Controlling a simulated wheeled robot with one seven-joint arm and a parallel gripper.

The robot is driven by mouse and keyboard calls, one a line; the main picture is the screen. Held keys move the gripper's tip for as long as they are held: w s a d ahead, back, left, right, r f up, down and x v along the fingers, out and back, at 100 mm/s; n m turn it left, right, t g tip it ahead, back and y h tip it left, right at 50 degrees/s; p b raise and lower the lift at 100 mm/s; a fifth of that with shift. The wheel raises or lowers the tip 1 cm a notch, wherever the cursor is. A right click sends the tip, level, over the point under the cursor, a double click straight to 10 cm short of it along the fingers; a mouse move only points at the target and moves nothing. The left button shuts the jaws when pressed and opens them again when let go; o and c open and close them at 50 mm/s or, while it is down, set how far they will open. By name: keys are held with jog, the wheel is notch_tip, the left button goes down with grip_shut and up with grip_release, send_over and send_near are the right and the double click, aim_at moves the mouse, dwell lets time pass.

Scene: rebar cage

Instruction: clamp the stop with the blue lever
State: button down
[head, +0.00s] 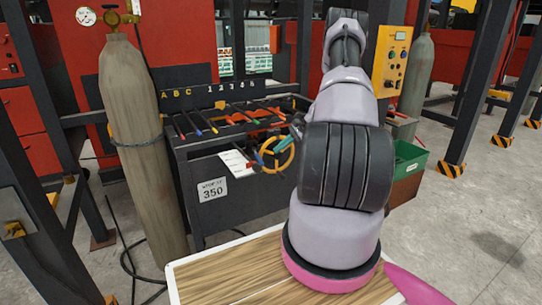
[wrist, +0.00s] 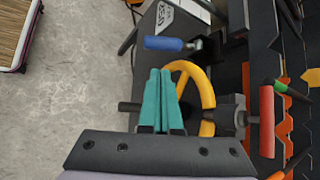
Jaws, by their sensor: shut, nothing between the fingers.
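The blue lever (wrist: 165,43) lies in the upper middle of the wrist view, roughly horizontal, with a metal end at its right. In the head view the blue lever (head: 259,158) is small, at the left of a yellow handwheel (head: 291,158). The wheel (wrist: 207,88) also shows in the wrist view, partly behind my fingers. My gripper (wrist: 160,72) has teal fingers, pressed together and empty. Its tips point towards the blue lever and appear apart from it; the depth gap is unclear. The stop itself I cannot make out clearly.
A red lever (wrist: 267,120) stands right of my fingers. Orange toothed racks and coloured rods lie along the dark bench (head: 250,205), which bears a 350 sign (head: 212,190). A gas cylinder (head: 140,140) stands left; a green bin (head: 410,155) is right.

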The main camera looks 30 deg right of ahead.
aim_at(259, 159)
jog(key=x, duration=0.9)
jog(key=shift+a+r+g, duration=0.1)
jog(key=shift+r+g, duration=0.15)
jog(key=shift+g, duration=0.15)
jog(key=shift+s+r+m+g, duration=0.35)
jog(key=shift+r+g, duration=0.3)
jog(key=shift+r, duration=0.4)
jog(key=shift+s+r+m+g, duration=0.1)
jog(key=shift+r+m+g, duration=0.45)
jog(key=shift+r, duration=0.45)
jog(key=shift+w+r, duration=0.25)
jog(key=shift+r, duration=0.45)
